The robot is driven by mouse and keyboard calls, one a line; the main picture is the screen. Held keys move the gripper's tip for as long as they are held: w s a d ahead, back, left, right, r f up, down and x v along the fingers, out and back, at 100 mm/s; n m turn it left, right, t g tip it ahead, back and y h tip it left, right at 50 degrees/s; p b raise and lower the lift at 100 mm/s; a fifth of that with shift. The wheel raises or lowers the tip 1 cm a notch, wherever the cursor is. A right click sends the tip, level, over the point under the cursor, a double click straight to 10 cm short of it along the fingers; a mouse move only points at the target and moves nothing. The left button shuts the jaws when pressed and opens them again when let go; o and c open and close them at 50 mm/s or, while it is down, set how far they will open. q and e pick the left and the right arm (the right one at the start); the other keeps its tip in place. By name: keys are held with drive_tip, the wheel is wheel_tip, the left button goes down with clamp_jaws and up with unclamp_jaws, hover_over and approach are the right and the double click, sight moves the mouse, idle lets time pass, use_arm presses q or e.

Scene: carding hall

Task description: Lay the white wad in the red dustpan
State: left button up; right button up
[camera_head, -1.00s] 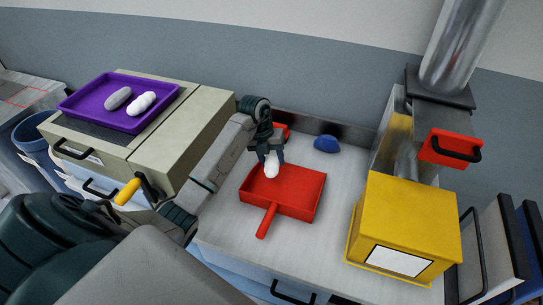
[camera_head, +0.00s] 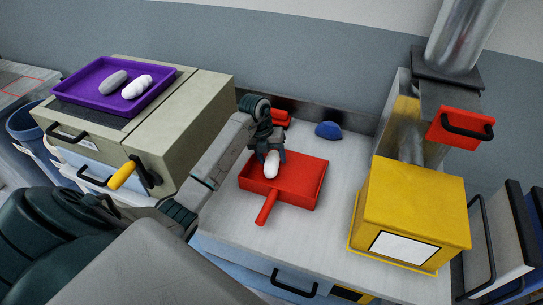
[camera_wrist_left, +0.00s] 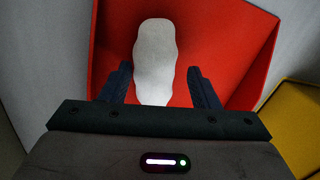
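The white wad (camera_head: 272,163) is a lumpy, long white piece in the back left part of the red dustpan (camera_head: 301,184). The dustpan lies on the pale worktop with its handle towards me. My left gripper (camera_head: 267,158) is above the pan, its fingers on either side of the wad. In the left wrist view, the wad (camera_wrist_left: 155,60) lies between the fingertips (camera_wrist_left: 161,75), with red pan showing beside it and a clear gap at the right finger. The fingers look open. My right gripper is out of view.
A purple tray (camera_head: 73,92) with one grey and one white wad stands on the beige machine (camera_head: 190,110) at left. A blue object (camera_head: 328,130) lies behind the pan. A yellow box (camera_head: 413,215) stands right of it, below a red-fronted part (camera_head: 460,129).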

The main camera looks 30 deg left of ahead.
use_arm(q)
drive_tip(key=shift+o, duration=1.1)
drive_tip(key=shift+r, duration=0.15)
drive_tip(key=shift+a+r+p, duration=0.1)
drive_tip(key=shift+r+p, duration=0.15)
drive_tip(key=shift+p, duration=0.05)
drive_tip(key=p+v, duration=0.6)
drive_tip(key=v, duration=0.4)
drive_tip(key=shift+s, duration=0.1)
